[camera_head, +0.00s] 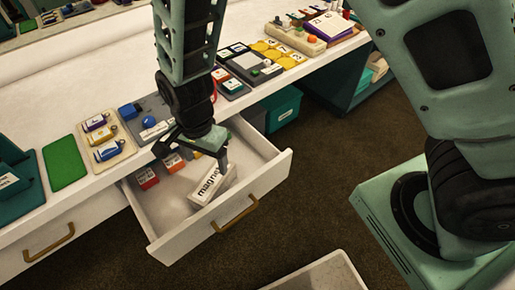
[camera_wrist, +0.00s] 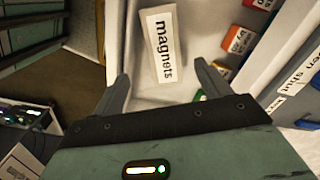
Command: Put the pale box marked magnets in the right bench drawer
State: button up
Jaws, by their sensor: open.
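The pale box marked magnets (camera_head: 212,186) lies inside the open bench drawer (camera_head: 171,245), near its front right part. It also shows in the wrist view (camera_wrist: 161,45), lying on the drawer floor with its label up. My gripper (camera_head: 208,160) is over the drawer, close above the box in the head view. In the wrist view my gripper (camera_wrist: 162,88) has its two fingers spread, with the box beyond the tips and nothing between them. Part of the box is hidden by a finger in the head view.
Small red and orange boxes (camera_head: 147,178) lie at the drawer's back left. A shut drawer (camera_head: 50,243) is to the left. The bench top holds a green mat (camera_head: 64,162) and several trays of items. A teal bin (camera_head: 283,107) stands below, right of the drawer.

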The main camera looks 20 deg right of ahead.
jog(key=s+d+r+n, duration=0.5)
jog(key=s+r+n, duration=0.3)
jog(key=s+d+r+n, duration=0.4)
jog(key=s+r+n, duration=0.3)
jog(key=r+n, duration=0.1)
jog(key=shift+s+d+r+n, duration=0.3)
jog(key=shift+s+d+n, duration=0.1)
jog(key=shift+n, duration=0.2)
notch_tip(320, 180, up, 5)
jog(key=p, duration=0.5)
jog(key=shift+a, duration=0.1)
